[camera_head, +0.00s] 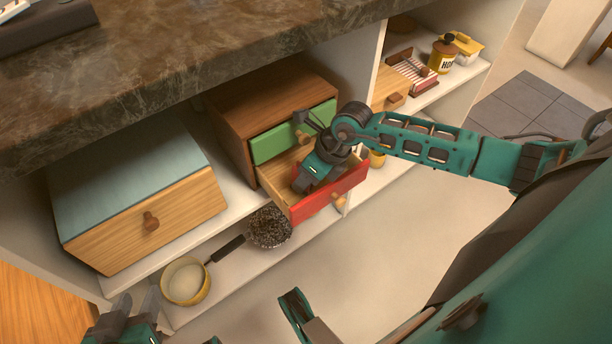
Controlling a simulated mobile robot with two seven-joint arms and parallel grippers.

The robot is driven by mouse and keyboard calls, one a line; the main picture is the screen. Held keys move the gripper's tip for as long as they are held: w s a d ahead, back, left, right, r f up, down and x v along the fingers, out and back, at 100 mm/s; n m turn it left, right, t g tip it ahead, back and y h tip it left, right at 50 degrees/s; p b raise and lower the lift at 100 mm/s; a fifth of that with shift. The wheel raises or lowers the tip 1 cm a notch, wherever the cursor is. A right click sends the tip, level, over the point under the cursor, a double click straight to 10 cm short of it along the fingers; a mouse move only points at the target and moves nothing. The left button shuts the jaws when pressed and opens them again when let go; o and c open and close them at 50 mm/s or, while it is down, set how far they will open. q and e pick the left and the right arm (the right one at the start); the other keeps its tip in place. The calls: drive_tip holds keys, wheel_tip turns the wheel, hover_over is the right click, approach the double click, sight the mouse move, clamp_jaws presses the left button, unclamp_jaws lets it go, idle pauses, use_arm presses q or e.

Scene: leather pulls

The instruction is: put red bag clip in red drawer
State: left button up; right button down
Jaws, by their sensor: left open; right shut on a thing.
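The red drawer (313,207) is the lower drawer of a small wooden cabinet (231,112). It is pulled open, and its wooden floor shows. My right gripper (303,184) points down inside the drawer opening, near its left side. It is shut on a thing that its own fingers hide. I cannot make out the red bag clip anywhere else in view. I cannot tell whether the held thing touches the drawer floor. My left gripper (137,308) is open and empty at the bottom left, below the shelf and far from the drawer.
A green drawer (275,144) sits above the red one, slightly out. A box with a wooden front (180,222) stands to the left. A yellow pan (187,281) and a dark round thing (269,228) lie on the lower shelf. The stone counter (180,50) overhangs.

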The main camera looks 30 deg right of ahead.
drive_tip(key=shift+f, duration=0.1)
use_arm(q)
drive_tip(key=shift+w, duration=0.1)
use_arm(e)
drive_tip(key=c, duration=0.9)
unclamp_jaws()
use_arm(q)
drive_tip(key=shift+a+r, duration=0.1)
use_arm(e)
drive_tip(key=shift+d+r, duration=0.2)
drive_tip(key=shift+r, duration=0.2)
use_arm(q)
drive_tip(key=p, duration=0.2)
drive_tip(key=a+r+p, duration=0.1)
drive_tip(key=p, duration=0.1)
drive_tip(key=shift+s+a+r, duration=0.1)
drive_tip(key=shift+s+r, duration=0.2)
use_arm(e)
drive_tip(key=v, duration=1.1)
drive_tip(key=shift+s+r, duration=0.1)
drive_tip(key=shift+r, duration=0.05)
drive_tip(key=shift+d, duration=0.1)
